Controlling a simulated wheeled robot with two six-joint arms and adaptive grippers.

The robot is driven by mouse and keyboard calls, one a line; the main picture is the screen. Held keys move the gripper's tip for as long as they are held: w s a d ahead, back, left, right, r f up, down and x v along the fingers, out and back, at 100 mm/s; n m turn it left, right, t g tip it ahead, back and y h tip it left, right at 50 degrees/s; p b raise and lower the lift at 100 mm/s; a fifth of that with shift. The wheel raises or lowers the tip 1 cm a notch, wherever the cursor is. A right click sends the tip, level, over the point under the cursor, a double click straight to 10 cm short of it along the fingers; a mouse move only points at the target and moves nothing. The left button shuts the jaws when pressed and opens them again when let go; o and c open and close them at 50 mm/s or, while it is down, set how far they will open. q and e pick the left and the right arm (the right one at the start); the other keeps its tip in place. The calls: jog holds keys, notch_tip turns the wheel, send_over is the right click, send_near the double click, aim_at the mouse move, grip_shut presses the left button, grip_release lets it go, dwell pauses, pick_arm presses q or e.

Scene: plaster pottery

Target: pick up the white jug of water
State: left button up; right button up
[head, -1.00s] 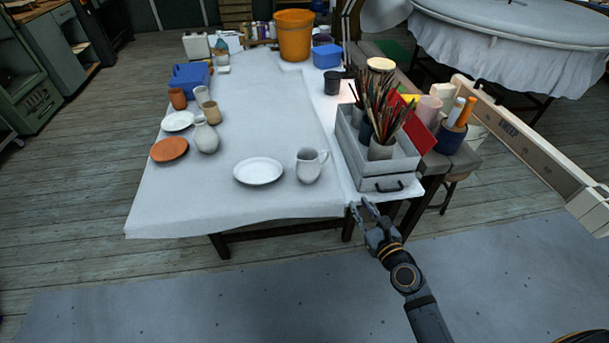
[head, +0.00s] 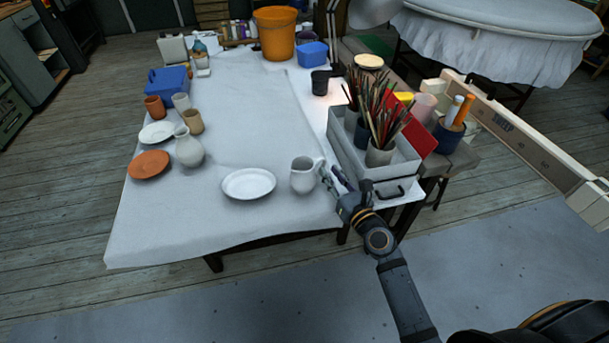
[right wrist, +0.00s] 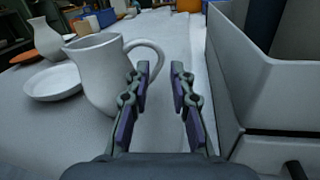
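The white jug (head: 303,177) stands upright on the white-covered table, right of a white plate, with its handle towards the right. In the right wrist view the jug (right wrist: 98,72) is left of the fingers, its handle curving close to the left finger. My right gripper (head: 330,175) is beside the jug's handle side, between it and the grey brush box. In the right wrist view my right gripper (right wrist: 158,90) is open, with nothing between its fingers. I cannot tell whether a finger touches the handle. The water inside is not visible. My left gripper is not in view.
The grey brush box (head: 372,165) stands close right of my gripper. The white plate (head: 248,184) lies left of the jug. A white vase (head: 188,148), a terracotta plate (head: 149,165) and cups stand farther left. The table middle is clear.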

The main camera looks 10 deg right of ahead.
aim_at(324, 165)
jog(key=x, duration=0.5)
jog(key=shift+a+f, duration=0.15)
grip_shut()
